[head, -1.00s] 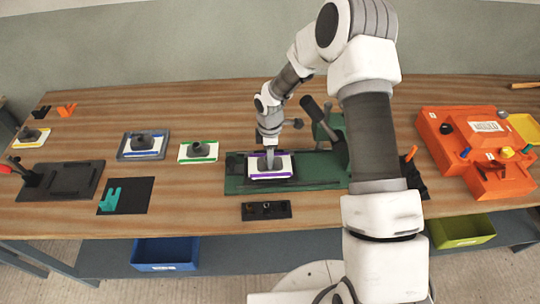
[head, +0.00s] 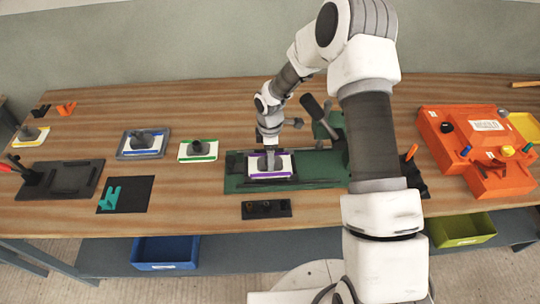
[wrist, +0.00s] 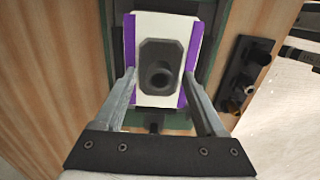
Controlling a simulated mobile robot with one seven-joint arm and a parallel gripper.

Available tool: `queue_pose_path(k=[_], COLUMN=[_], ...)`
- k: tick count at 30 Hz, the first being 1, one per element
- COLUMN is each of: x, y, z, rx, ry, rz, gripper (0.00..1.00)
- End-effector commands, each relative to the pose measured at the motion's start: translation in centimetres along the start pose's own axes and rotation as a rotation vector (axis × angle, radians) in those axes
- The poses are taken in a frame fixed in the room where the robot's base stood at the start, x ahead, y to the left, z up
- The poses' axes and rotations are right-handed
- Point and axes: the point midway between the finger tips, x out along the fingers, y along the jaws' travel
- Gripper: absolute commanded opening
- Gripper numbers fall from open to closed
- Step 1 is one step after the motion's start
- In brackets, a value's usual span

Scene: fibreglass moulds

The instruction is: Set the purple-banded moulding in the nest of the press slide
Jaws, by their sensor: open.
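The purple-banded moulding (head: 283,168) is a white plate with purple side bands and a dark raised block. It sits on the left part of the green press (head: 238,184), on the dark slide. In the wrist view the moulding (wrist: 143,83) looks squared with the dark frame around it; whether it is fully seated I cannot tell. My gripper (head: 270,160) is over the moulding. In the wrist view its two fingers (wrist: 163,80) stand apart on either side of the dark block, with gaps showing. The nest is mostly hidden under the moulding.
A green-banded moulding (head: 213,151) and a blue-banded one on a tray (head: 122,152) stand to the left. A black block with several holes (head: 266,209) lies in front of the press. The press's dark lever (head: 313,107) rises close right of my gripper. An orange machine (head: 440,140) stands at right.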

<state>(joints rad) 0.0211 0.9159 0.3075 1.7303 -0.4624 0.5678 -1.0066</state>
Motion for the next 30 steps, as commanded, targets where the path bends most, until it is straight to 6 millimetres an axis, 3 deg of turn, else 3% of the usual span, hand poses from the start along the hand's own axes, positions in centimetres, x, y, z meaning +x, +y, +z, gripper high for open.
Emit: queue_pose_path(k=[5, 12, 18, 24, 30], x=[-2.4, -7.6, -11.0, -12.3, -12.4], y=[0.2, 0.1, 0.1, 0.0, 0.0], z=[0.1, 0.1, 0.0, 0.0, 0.0], rx=[0.002, 0.001, 0.000, 0.001, 0.000], ry=[0.000, 0.000, 0.000, 0.000, 0.000], rz=[0.005, 0.006, 0.003, 0.001, 0.000], gripper=[0.73, 0.73, 0.73, 0.73, 0.73])
